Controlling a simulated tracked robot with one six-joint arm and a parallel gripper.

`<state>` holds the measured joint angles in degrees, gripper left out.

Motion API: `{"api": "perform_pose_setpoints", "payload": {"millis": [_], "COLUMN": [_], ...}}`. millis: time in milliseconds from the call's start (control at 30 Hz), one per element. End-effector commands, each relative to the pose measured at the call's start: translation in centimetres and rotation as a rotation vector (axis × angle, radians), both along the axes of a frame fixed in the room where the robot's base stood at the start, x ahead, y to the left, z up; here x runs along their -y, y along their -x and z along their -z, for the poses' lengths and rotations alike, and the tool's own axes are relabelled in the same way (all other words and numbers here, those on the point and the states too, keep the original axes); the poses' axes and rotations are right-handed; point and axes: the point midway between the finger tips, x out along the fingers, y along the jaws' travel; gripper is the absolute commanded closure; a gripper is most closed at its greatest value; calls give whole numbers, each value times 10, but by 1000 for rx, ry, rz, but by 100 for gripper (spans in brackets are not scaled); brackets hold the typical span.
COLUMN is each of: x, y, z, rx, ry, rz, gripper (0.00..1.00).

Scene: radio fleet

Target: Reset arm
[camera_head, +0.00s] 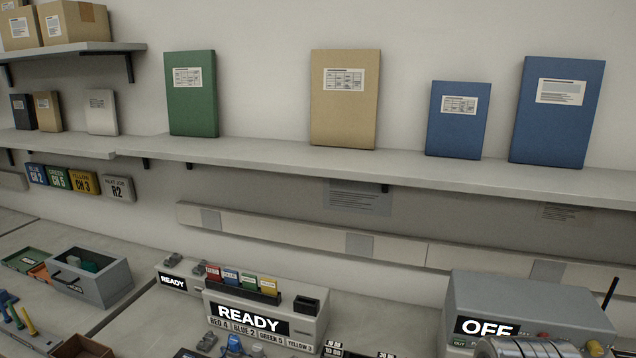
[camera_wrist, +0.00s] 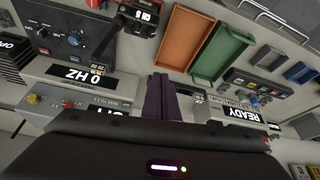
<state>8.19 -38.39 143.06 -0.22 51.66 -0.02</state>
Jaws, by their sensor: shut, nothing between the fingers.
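My gripper (camera_wrist: 160,84) shows in the wrist view as dark fingers together at the middle, shut with nothing between them. It points over the bench among the devices. I cannot tell whether the fingertips touch anything. In the head view the gripper does not clearly show. The wrist picture shows some labels upside down.
In the wrist view an orange tray (camera_wrist: 183,37) and a green tray (camera_wrist: 218,55) lie beyond the fingers, with a "0 HZ" device (camera_wrist: 80,88) left and a "READY" unit (camera_wrist: 240,114) right. In the head view, the OFF device (camera_head: 530,295) stands at right; binders line the shelf (camera_head: 270,152).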

Motion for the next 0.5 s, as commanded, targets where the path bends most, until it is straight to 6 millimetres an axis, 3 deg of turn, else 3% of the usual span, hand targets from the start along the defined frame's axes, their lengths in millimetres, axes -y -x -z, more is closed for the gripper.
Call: {"api": "perform_pose_setpoints", "payload": {"millis": [200,500], "x": [-35,-41], "y": [2,2], "z": [-21,-22], "rx": [79,79], "ry": [5,2], "rz": [-122,-143], "gripper": [100,100]}}
